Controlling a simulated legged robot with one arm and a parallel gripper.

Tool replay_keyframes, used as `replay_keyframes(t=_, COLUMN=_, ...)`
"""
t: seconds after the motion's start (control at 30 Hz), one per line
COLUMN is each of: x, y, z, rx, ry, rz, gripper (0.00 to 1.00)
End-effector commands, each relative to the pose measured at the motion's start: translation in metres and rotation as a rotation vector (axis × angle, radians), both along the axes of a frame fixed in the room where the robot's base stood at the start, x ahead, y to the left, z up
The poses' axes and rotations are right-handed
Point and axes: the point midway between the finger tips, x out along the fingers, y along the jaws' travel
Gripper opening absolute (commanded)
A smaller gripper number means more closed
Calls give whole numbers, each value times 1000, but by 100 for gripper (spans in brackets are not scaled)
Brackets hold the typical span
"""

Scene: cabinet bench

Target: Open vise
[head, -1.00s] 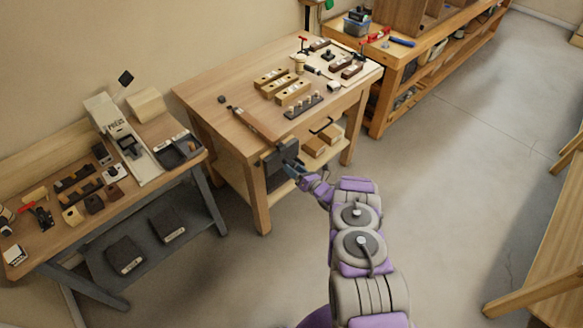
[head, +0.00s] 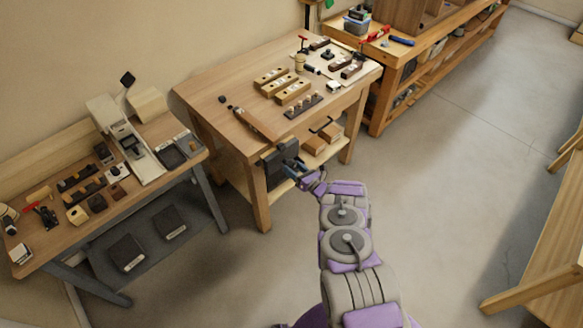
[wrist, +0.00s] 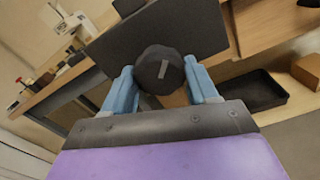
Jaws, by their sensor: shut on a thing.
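The vise (head: 276,164) is mounted at the front left corner of the middle wooden bench. Its dark flat jaw plate (wrist: 190,30) fills the top middle of the wrist view. A dark faceted knob (wrist: 159,71) with a pale line on its face stands out in front of the plate. My gripper (head: 294,171) has its two blue fingers on either side of this knob and is shut on it; the fingers also show in the wrist view (wrist: 162,84). In the head view the knob is too small to make out, and the gap behind the jaw plate is unclear.
The bench top (head: 215,80) holds wooden blocks (head: 292,92) and small tools. A shelf with boxes (head: 314,145) lies below, right of the vise. A second bench (head: 60,235) stands left. The floor to the right (head: 430,180) is clear.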

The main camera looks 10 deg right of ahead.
Motion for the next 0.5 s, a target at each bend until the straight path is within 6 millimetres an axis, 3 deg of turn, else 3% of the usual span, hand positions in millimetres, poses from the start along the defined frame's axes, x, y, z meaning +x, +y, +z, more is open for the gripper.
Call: replay_keyframes(t=0.5, x=-2, y=0, z=-4, rx=-123, ry=-81, rz=1, gripper=31)
